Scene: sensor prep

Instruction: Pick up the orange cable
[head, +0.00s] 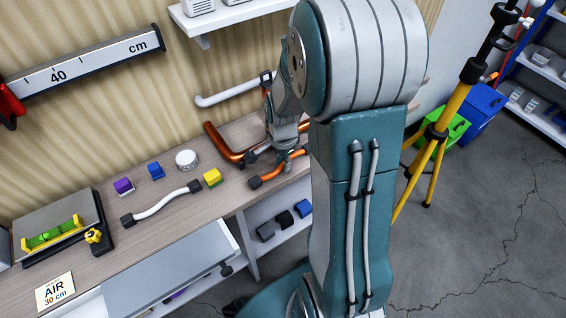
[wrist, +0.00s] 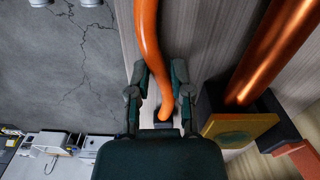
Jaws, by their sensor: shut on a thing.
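The orange cable (head: 271,175) lies at the right end of the workbench, with a dark connector at its left end. My gripper (head: 287,158) is over the cable's middle, partly hidden behind my own arm. In the wrist view the cable (wrist: 147,40) runs between the two dark fingers of my gripper (wrist: 159,76), and the fingers are closed around it. The cable's dark end (wrist: 163,124) shows just beyond the fingers. In the head view the cable is at or very near the bench top; I cannot tell whether it is lifted.
A copper pipe (head: 222,145) lies close behind the cable. A white cable (head: 162,203), a yellow block (head: 212,177), a blue block (head: 156,171), a purple block (head: 123,187) and a white round piece (head: 187,159) are to the left. A yellow tripod (head: 434,150) stands at the right.

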